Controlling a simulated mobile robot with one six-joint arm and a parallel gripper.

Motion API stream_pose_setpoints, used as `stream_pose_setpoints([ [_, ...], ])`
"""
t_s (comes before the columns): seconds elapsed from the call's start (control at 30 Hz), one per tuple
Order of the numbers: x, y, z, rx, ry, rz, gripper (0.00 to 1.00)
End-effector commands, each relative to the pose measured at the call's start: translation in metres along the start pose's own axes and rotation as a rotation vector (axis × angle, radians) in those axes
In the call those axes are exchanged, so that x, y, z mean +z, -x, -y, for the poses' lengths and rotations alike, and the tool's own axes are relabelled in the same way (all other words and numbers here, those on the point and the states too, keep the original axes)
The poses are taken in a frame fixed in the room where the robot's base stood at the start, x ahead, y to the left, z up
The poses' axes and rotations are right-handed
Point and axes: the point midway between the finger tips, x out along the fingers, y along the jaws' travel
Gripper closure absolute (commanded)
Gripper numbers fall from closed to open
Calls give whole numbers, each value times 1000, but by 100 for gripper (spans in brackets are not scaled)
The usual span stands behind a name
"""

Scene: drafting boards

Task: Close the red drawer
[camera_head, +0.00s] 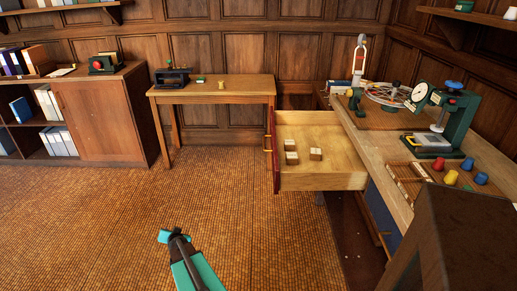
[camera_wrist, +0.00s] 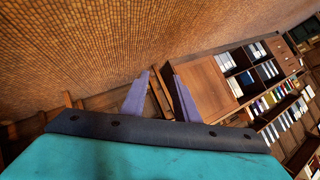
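The red drawer shows in the head view, pulled out to the left from under the workbench (camera_head: 372,150). Its red front (camera_head: 272,150) faces left and carries a brass handle (camera_head: 266,143). Several small wooden blocks (camera_head: 291,158) lie inside it. My gripper (camera_head: 165,237) is low over the floor, to the left of and nearer than the drawer, apart from it. In the wrist view its two purple fingers (camera_wrist: 160,95) stand apart with nothing between them. The drawer is not in the wrist view.
The workbench top holds a green press (camera_head: 452,115), a wheel device (camera_head: 388,93) and coloured pegs (camera_head: 451,177). A side table (camera_head: 225,93) stands at the back wall, with a cabinet (camera_head: 100,118) at the left. The floor (camera_head: 140,210) left of the drawer is clear.

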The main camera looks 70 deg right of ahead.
Motion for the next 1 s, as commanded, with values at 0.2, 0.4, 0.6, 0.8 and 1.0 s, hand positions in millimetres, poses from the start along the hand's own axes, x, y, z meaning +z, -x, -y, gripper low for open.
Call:
stream_pose_setpoints([
  [0.2, -141, -5, -53, -2, -188, -336, 72],
  [0.4, -262, 27, -120, 10, -335, -655, 72],
  [0.6, -358, 83, -192, 24, -445, -958, 72],
  [0.8, -406, 127, -235, 32, -499, -1142, 72],
  [1.0, -415, 139, -244, 33, -509, -1185, 72],
])
